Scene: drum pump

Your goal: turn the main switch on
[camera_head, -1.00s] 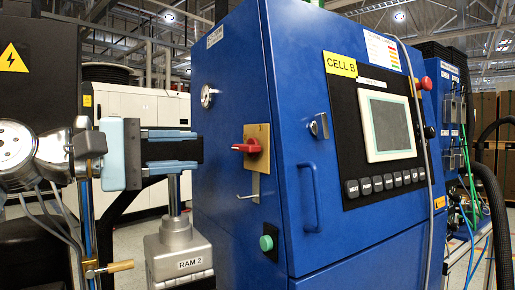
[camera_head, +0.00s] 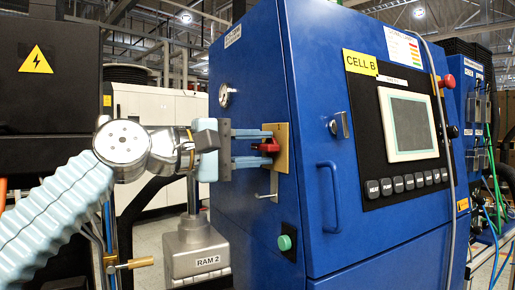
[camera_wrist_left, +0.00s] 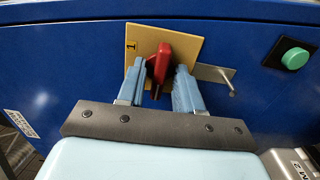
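The main switch is a red rotary handle (camera_head: 266,147) on a yellow plate (camera_head: 282,148), on the left side of the blue cabinet. In the left wrist view the red handle (camera_wrist_left: 162,62) stands out from its plate, which is marked 1. My left gripper (camera_head: 262,147) is at the switch. In the left wrist view its two blue fingers (camera_wrist_left: 160,78) are open on either side of the handle, with small gaps showing beside it. The fingers partly cover the handle in the head view. My right gripper is not in view.
A metal hook (camera_head: 270,190) sticks out just below the switch plate. The RAM 2 unit (camera_head: 196,250) stands below my left gripper.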

